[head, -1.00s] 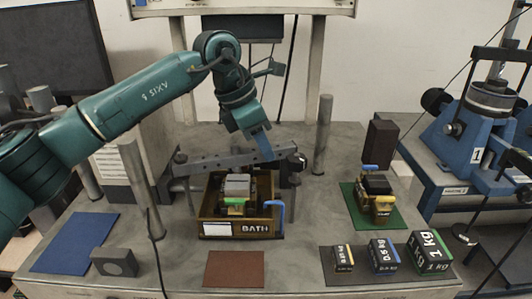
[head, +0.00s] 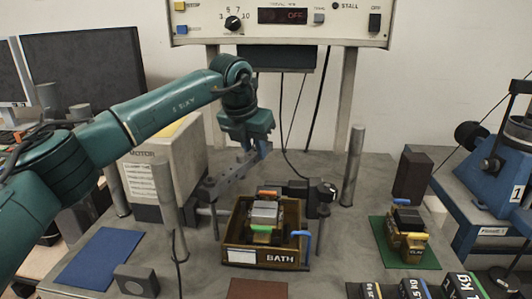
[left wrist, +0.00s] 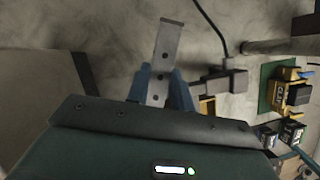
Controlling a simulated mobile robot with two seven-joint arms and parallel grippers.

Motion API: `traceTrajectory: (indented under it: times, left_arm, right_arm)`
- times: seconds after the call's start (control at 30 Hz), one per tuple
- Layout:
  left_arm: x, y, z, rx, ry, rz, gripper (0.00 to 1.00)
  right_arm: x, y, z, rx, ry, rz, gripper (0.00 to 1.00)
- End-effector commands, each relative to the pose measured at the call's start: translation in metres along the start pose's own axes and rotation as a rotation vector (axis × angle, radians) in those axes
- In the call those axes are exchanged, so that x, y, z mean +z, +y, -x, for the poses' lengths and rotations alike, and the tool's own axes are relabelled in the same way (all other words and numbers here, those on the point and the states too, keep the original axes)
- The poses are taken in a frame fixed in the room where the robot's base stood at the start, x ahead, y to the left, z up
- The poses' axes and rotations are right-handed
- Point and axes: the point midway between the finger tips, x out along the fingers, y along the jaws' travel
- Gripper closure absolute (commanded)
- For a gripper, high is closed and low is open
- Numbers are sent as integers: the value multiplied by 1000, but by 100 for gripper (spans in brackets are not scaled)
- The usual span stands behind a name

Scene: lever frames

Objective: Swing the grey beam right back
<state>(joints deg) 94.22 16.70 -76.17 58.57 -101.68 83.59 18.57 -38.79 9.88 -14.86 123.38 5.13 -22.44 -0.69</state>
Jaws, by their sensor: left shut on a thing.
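The grey beam (head: 228,178), a flat bar with holes, slants from a mount at its near left end back and to the right, behind the bath box. My left gripper (head: 262,150) comes down on its far end, shut on it. In the left wrist view the beam (left wrist: 167,45) runs between the two blue fingers (left wrist: 162,88) and sticks out beyond them. The gripper hides part of the beam's far end in the head view. My right gripper is not in view.
A brown box marked BATH (head: 240,256) with a block inside stands in front of the beam. A black clamp (head: 312,195) stands to the right. Grey posts rise at left (head: 166,200) and right (head: 353,165). A white-grey motor box (head: 160,165) stands behind left.

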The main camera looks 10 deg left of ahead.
Motion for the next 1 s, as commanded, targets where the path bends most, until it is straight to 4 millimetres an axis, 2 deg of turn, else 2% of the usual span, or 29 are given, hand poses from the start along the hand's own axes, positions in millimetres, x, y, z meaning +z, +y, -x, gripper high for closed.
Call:
traceTrajectory:
  times: [0.3,0.87,0.9,1.0]
  left_arm:
    - [-1,19,0,48,-1,113,100]
    - [-2,23,1,56,0,135,100]
    - [-2,23,1,56,0,135,74]
    - [-2,23,1,56,0,134,66]
  right_arm:
    - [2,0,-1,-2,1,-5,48]
    - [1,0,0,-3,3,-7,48]
    - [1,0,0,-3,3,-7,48]
    - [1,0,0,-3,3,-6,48]
